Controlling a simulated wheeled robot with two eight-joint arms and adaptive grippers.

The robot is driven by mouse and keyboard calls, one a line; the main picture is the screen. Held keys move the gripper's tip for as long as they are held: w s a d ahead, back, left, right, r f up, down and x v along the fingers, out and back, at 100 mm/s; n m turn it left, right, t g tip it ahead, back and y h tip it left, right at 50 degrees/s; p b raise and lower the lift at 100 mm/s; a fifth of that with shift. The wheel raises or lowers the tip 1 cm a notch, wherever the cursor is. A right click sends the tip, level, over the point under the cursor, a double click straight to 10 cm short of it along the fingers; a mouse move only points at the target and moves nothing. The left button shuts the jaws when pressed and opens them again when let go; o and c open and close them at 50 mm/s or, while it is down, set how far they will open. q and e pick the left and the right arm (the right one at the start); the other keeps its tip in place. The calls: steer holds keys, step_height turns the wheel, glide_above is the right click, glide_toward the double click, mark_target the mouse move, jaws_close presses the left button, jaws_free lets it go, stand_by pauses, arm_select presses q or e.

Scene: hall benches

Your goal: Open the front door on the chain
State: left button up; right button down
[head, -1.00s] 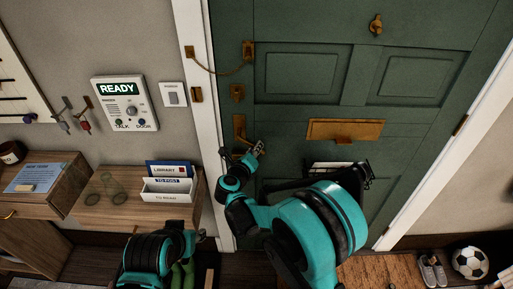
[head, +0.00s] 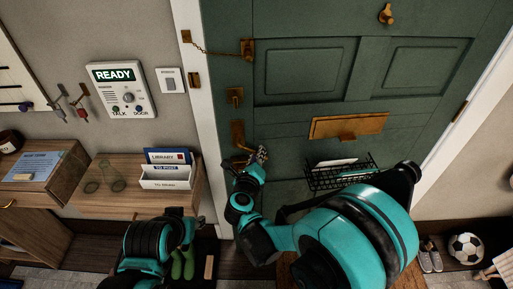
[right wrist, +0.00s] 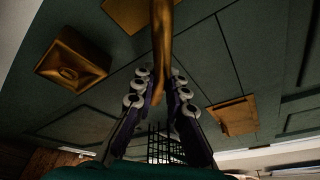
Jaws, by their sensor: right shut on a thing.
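The green front door (head: 300,125) fills the right half of the head view. Its brass lever handle (head: 238,135) is near the left edge. My right gripper (head: 260,155) is shut on the lever, which runs between the fingers in the right wrist view (right wrist: 161,45). The door chain (head: 212,52) runs from the white frame to a brass plate (head: 247,48) on the door, nearly straight with little sag. I cannot clearly see a gap at the door's edge. My left arm is low in the head view; its gripper (head: 200,222) is small and its jaws are unclear.
A brass letter plate (head: 348,126) and a wire basket (head: 340,174) are on the door. At left stand a shelf (head: 120,203) with a letter holder (head: 166,176), and a wall panel reading READY (head: 124,92). Shoes and a football (head: 466,247) lie at right.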

steer(key=shift+w+f, duration=0.1)
steer(key=shift+w, duration=0.1)
steer(key=c, duration=1.5)
jaws_free()
steer(key=shift+c, duration=0.2)
steer(key=v, duration=1.2)
